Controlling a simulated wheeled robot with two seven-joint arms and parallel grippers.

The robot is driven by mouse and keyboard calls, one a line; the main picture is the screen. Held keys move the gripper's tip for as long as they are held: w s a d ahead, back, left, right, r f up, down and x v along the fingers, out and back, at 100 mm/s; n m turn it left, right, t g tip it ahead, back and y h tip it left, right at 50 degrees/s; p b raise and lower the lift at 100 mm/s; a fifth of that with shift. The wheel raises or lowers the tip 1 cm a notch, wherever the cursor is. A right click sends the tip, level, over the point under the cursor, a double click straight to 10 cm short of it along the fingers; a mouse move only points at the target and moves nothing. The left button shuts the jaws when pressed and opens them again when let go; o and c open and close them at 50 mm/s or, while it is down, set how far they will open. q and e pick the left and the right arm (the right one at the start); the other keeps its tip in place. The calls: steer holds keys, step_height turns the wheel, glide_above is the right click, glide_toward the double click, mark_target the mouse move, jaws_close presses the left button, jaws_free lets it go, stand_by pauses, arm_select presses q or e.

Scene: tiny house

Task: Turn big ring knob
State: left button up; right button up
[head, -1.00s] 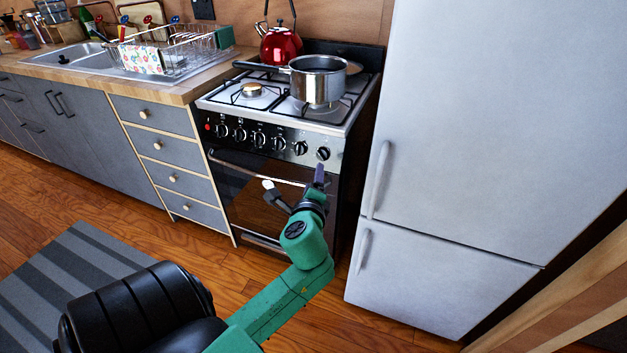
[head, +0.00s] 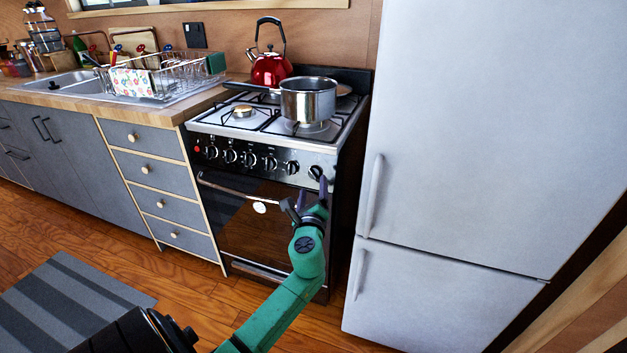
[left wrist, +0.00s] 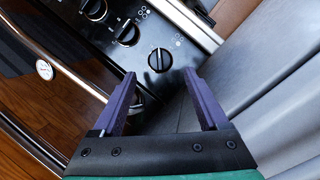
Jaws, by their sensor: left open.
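The stove's front panel (head: 225,152) carries a row of several black knobs. My right gripper is not in view.
A steel pot (head: 308,100) and a red kettle (head: 270,68) stand on the stove top. The oven handle (head: 232,186) runs below the knobs. The white fridge (head: 470,130) stands close on the right. Open wood floor (head: 180,290) lies in front.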

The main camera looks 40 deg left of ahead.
mark_target(315, 176)
arm_select(q)
steer(key=x, duration=0.5)
steer(key=shift+w+a, duration=0.25)
steer(key=shift+w, duration=0.05)
jaws_close()
steer(key=shift+r, duration=0.1)
steer(key=n+p, duration=0.1)
steer(key=n+g, duration=0.1)
steer(key=n, duration=0.1)
steer(key=shift+d+r+p, duration=0.15)
steer(key=shift+r+p, duration=0.15)
steer(key=shift+p, duration=0.05)
steer(key=shift+r+n+g+y+p, duration=0.1)
steer(key=shift+n+g+y+p, duration=0.2)
steer(key=shift+n+g+p, duration=0.5)
steer(key=shift+f+n, duration=0.2)
steer(key=shift+n, duration=0.4)
steer(key=shift+f+b, duration=0.1)
steer(key=shift+b, duration=0.2)
jaws_free()
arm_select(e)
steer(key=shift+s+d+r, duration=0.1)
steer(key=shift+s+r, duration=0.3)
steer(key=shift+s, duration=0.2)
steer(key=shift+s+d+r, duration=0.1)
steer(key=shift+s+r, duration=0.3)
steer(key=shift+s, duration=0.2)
